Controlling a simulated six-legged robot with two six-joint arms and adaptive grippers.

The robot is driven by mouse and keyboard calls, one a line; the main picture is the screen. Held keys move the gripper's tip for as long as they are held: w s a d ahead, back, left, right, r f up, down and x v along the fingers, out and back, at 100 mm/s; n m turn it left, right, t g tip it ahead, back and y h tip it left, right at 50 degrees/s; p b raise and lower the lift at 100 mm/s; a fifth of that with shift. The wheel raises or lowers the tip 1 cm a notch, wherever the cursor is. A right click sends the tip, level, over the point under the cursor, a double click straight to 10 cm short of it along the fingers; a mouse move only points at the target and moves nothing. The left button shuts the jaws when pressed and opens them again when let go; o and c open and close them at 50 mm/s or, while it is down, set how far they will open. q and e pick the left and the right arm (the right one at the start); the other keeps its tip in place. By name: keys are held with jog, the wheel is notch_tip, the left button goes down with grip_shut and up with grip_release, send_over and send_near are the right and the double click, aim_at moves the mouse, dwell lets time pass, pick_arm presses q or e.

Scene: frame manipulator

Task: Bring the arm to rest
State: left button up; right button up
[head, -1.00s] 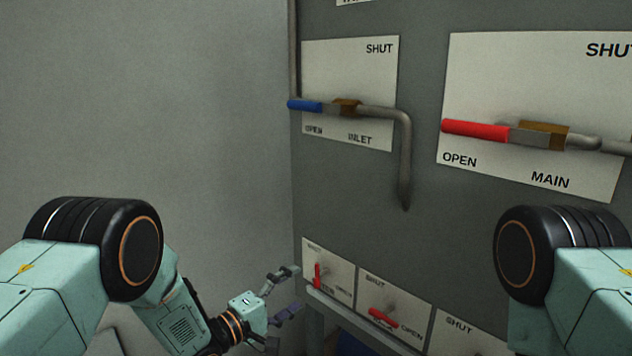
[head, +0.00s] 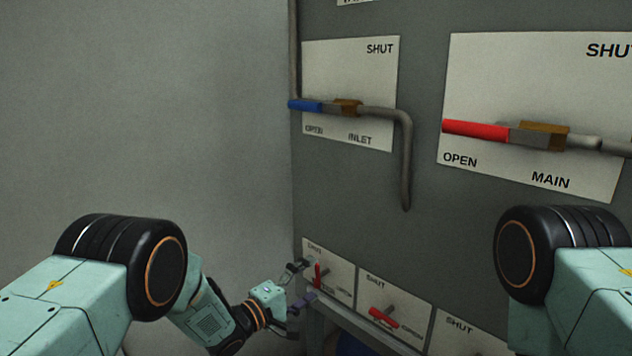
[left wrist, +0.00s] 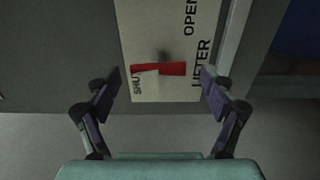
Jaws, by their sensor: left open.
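My left gripper (head: 302,281) is low in the middle of the head view, in front of a small plate (head: 342,271) on the grey panel. In the left wrist view its fingers (left wrist: 160,80) are spread apart with nothing held. A small red lever (head: 318,276) on that plate also shows in the left wrist view (left wrist: 160,69), between the fingertips in the picture. I cannot tell whether a finger touches it. My left arm (head: 205,310) is bent, reaching out to the panel. My right gripper is out of view; only part of my right arm (head: 580,275) shows.
Higher on the panel (head: 350,190) are a blue inlet lever (head: 306,106) and a red main lever (head: 475,130). Another small red lever (head: 384,317) is right of the gripper. A ledge (head: 345,324) runs below the small plates. A bare wall (head: 140,120) is at left.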

pick_arm(q)
jog(key=shift+x, duration=1.15)
jog(key=shift+w+d, duration=0.1)
jog(key=shift+d, duration=0.1)
jog(key=m, duration=0.5)
jog(key=shift+b, duration=0.3)
jog(key=m+b, duration=0.1)
jog(key=m, duration=0.3)
jog(key=shift+m, duration=0.4)
jog(key=m+b, duration=0.2)
jog(key=m, duration=0.2)
jog(key=shift+d+f+m, duration=0.1)
jog(key=shift+f+m, duration=0.05)
jog(key=shift+m, duration=0.15)
jog(key=shift+m+b, duration=0.85)
jog(key=shift+m, duration=0.55)
